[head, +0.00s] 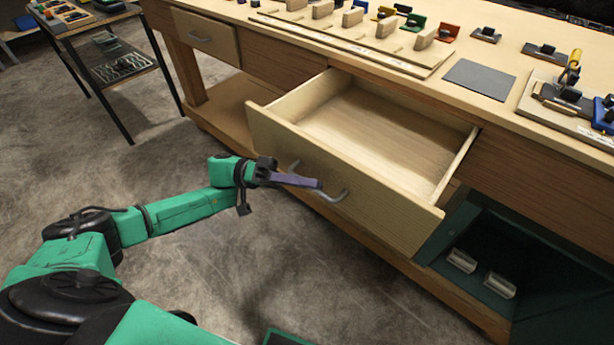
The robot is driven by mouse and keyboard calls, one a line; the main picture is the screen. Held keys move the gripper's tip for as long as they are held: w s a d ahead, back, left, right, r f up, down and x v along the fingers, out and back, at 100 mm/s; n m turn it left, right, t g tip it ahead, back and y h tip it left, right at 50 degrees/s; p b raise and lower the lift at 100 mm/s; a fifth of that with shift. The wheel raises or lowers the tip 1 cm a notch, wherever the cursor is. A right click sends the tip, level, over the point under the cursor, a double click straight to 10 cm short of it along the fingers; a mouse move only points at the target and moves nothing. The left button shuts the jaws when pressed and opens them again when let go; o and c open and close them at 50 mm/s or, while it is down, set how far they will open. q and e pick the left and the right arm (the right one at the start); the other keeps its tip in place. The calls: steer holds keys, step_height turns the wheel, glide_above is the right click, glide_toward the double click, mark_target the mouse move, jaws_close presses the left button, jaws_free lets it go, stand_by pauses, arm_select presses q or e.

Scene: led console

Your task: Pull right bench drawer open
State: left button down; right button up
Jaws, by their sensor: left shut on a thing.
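The right bench drawer (375,188) is pulled out from the wooden bench, and its empty inside shows. Its front has a curved metal handle (342,196). My left gripper (318,184) is at this handle, with its purple-grey fingers reaching across it. The fingers are shut on the handle near its middle. The fingers hide part of the handle. My right gripper is not in the head view.
The left bench drawer (207,37) is shut. The bench top holds wooden blocks, coloured clips and a grey mat (479,79). A green cabinet (520,262) stands open below, at right. A black rack (122,62) stands at upper left. The floor before the drawer is clear.

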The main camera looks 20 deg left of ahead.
arm_select(q)
steer(key=c, duration=0.9)
jaws_free()
steer(key=shift+d, duration=0.15)
steer(key=b+v, duration=0.5)
steer(key=v, duration=0.9)
steer(key=shift+a, duration=0.3)
steer(key=shift+f, duration=0.1)
